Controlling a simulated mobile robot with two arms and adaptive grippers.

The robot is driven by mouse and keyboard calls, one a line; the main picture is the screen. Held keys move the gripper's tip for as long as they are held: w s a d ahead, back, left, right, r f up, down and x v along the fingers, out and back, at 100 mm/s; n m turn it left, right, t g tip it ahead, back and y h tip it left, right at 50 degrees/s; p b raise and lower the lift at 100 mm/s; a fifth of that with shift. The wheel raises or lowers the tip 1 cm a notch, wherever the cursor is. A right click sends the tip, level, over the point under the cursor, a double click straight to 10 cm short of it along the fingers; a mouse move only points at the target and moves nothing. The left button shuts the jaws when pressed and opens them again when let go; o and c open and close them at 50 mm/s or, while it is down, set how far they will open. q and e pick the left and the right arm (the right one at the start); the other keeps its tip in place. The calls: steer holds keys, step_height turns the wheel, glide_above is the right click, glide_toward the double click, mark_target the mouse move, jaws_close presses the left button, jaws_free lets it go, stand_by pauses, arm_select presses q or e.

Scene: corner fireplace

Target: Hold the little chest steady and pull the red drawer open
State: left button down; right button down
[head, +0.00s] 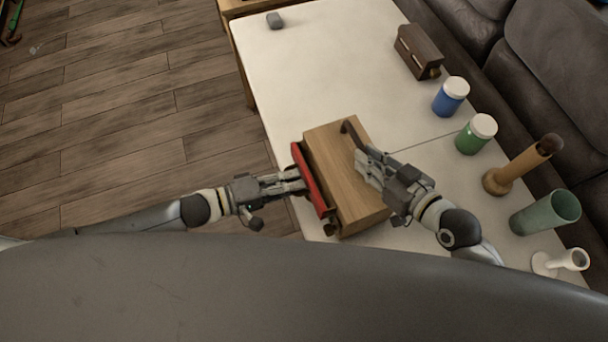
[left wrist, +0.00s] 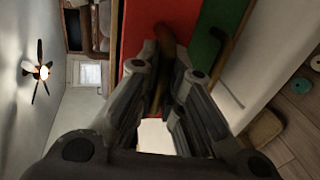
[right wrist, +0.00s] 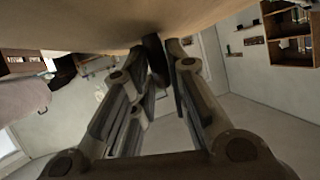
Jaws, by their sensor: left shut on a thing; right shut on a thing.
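The little wooden chest (head: 343,172) sits near the left edge of the white table. The red drawer (head: 309,180) faces left, its front looking slightly out from the body; how far is hard to tell. In the left wrist view its red front (left wrist: 192,18) is beside a green drawer front (left wrist: 203,52). My left gripper (head: 302,181) is shut on the red drawer's brown handle (left wrist: 164,38). My right gripper (head: 362,160) is shut on the dark handle (head: 349,130) of the chest, which also shows in the right wrist view (right wrist: 154,55). The drawer's inside is hidden.
A blue jar (head: 449,99), a green jar (head: 474,136), a wooden stand (head: 517,171), a green cup (head: 535,217) and a white object (head: 550,264) line the right side. A dark box (head: 417,51) stands farther back.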

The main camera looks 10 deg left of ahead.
steer(key=shift+s+f, duration=0.1)
steer(key=shift+f, duration=0.05)
arm_select(q)
steer(key=v, duration=0.2)
steer(key=f+v, duration=0.1)
steer(key=v, duration=0.1)
steer(key=shift+s+a, duration=0.2)
steer(key=shift+a, duration=0.15)
steer(key=c, duration=1.8)
jaws_free()
steer(key=v, duration=1.2)
steer(key=shift+d, duration=0.1)
arm_select(e)
steer(key=c, duration=1.3)
jaws_free()
